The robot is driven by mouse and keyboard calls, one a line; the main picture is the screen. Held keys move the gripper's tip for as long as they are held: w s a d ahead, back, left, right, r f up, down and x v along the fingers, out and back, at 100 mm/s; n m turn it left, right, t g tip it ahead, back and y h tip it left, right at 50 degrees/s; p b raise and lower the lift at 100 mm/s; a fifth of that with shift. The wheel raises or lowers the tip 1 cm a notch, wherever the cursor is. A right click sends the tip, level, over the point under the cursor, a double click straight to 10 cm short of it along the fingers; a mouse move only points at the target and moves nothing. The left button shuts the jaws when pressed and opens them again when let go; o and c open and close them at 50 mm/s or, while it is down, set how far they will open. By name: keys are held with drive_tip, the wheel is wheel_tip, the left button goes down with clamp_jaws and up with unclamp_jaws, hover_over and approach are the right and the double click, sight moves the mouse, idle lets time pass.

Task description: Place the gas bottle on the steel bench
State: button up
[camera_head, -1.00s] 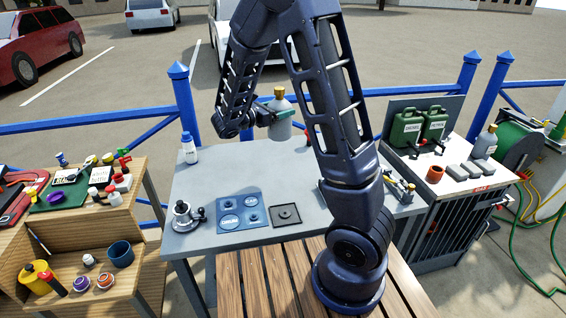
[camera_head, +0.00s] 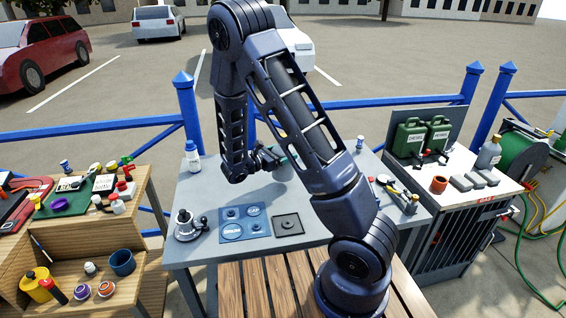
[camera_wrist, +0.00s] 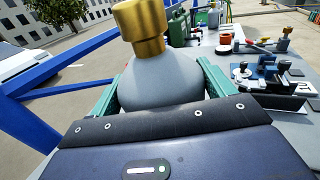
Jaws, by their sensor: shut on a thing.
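The gas bottle is grey with a brass top, and in the wrist view the bottle (camera_wrist: 160,82) stands between the two teal fingers of my gripper (camera_wrist: 160,95). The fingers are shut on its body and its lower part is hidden. In the head view only a little of the bottle (camera_head: 284,170) shows behind my arm, low over the back middle of the steel bench (camera_head: 208,197). I cannot tell whether its base touches the grey bench top.
On the bench are a white bottle (camera_head: 192,157), a small metal stove (camera_head: 187,225), a blue mat (camera_head: 243,222) and a dark square plate (camera_head: 288,221). Tools lie at its right end. Green canisters (camera_head: 408,138) stand on the cabinet at right. A blue railing (camera_head: 150,132) runs behind.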

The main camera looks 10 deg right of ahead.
drive_tip(key=shift+f, duration=1.95)
drive_tip(key=shift+f, duration=0.1)
drive_tip(key=o, duration=1.7)
drive_tip(key=shift+f, duration=0.1)
drive_tip(key=shift+r, duration=0.2)
drive_tip(key=v, duration=1.2)
